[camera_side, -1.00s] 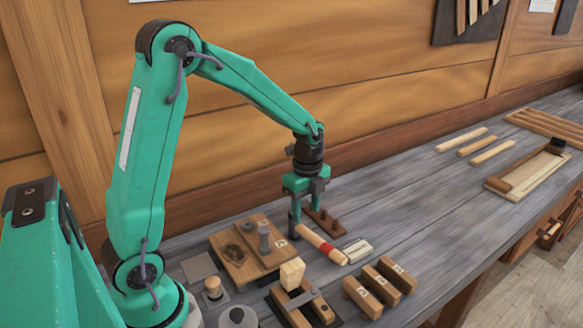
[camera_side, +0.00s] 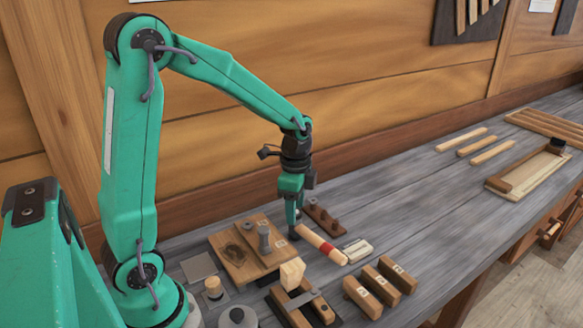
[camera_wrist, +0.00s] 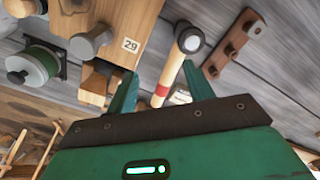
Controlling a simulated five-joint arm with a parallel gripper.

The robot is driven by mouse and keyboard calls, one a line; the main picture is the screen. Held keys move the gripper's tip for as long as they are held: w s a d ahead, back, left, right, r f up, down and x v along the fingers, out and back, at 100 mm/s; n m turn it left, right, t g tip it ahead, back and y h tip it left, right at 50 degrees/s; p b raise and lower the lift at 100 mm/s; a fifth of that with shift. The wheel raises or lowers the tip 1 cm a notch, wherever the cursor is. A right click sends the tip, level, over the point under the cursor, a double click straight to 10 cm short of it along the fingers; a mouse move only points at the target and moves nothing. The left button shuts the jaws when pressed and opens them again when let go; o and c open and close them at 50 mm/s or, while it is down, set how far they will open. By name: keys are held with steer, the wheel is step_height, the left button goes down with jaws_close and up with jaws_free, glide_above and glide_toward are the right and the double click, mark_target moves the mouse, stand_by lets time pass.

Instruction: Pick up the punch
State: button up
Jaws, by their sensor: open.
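What I take for the punch (camera_side: 313,238) is a wooden rod with a red band, lying slanted on the grey bench. In the wrist view the punch (camera_wrist: 170,75) shows a dark metal head with a pale round face at its far end. My gripper (camera_side: 294,234) is seen nearly edge-on, low at the head end of the punch, and partly hides that end. In the wrist view my gripper (camera_wrist: 162,78) is open, with one green finger on each side of the rod. I cannot tell whether a finger touches it.
A wooden board with a grey peg and a label (camera_side: 232,258) lies just left. A dark rack with pegs (camera_side: 325,221) is close behind, and a pale block (camera_side: 357,250) is near the far end. Several labelled wooden blocks (camera_side: 362,297) stand in front.

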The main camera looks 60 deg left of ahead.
steer(key=s+r+n, duration=0.1)
steer(key=s+n, duration=0.2)
steer(key=n, duration=0.1)
step_height(320, 180, up, 2)
steer(key=n, duration=1.3)
glide_above(263, 229)
steer(key=shift+r, duration=0.15)
steer(key=shift+f, duration=1.35)
steer(key=shift+f, duration=0.15)
steer(key=shift+f, duration=2.45)
jaws_close()
